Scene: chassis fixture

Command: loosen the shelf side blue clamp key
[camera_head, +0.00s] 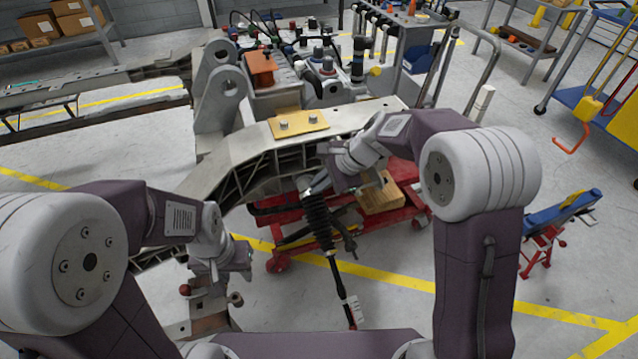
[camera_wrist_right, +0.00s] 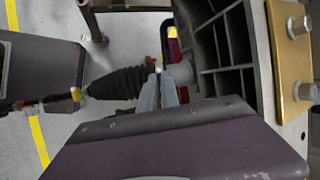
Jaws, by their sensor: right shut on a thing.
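No blue clamp key can be made out; the left gripper or fixture may hide it. The curved grey chassis part (camera_head: 225,172) spans the middle of the head view. My right gripper (camera_head: 322,182) is at the boot's upper end. In the right wrist view its fingers (camera_wrist_right: 161,90) are shut on the rod beside the grey joint. My left gripper (camera_head: 220,272) is at the front left, close to brown knobs (camera_head: 236,299); its fingertips are unclear.
A yellow plate (camera_head: 298,124) with two bolts lies on the chassis part. A shelf (camera_head: 75,45) with boxes stands at the back left. Floor at the right front is largely clear.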

